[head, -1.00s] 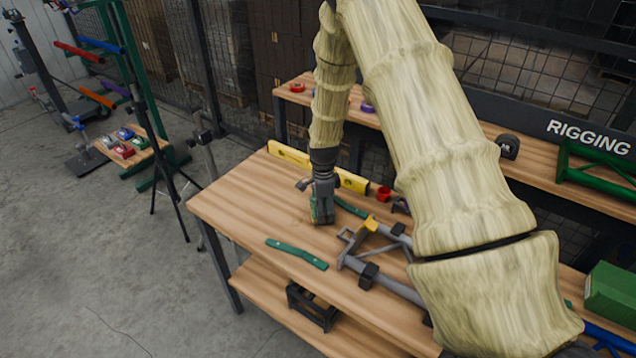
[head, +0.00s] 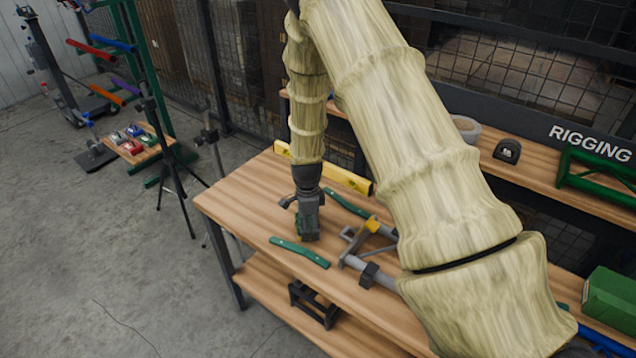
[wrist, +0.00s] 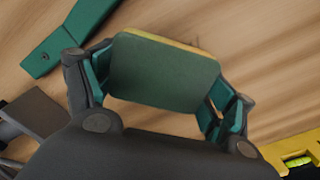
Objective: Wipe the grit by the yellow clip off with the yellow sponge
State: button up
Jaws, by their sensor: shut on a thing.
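My gripper (head: 308,226) is low over the near left part of the wooden workbench (head: 238,192). In the wrist view, my gripper (wrist: 162,92) is shut on the yellow sponge (wrist: 165,75). The sponge has a dark green face towards the camera and a thin yellow edge on its far side. I cannot tell whether its underside touches the wood. The yellow clip (head: 372,224) sits on a grey metal frame (head: 384,233), to the right of my gripper. No grit can be made out in either view.
A green strip (head: 299,252) lies just in front of my gripper, and another green strip (head: 345,202) lies behind it to the right. A yellow level (head: 346,179) lies along the back of the bench. My forearm hides part of the bench's right side.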

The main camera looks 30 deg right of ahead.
jog(key=shift+s+a, duration=0.2)
jog(key=shift+a, duration=0.3)
jog(key=shift+a+r+p, duration=0.2)
jog(key=shift+r+p, duration=0.45)
jog(key=shift+r, duration=0.45)
jog(key=shift+r+p, duration=2)
jog(key=shift+r, duration=0.9)
jog(key=shift+s, duration=0.1)
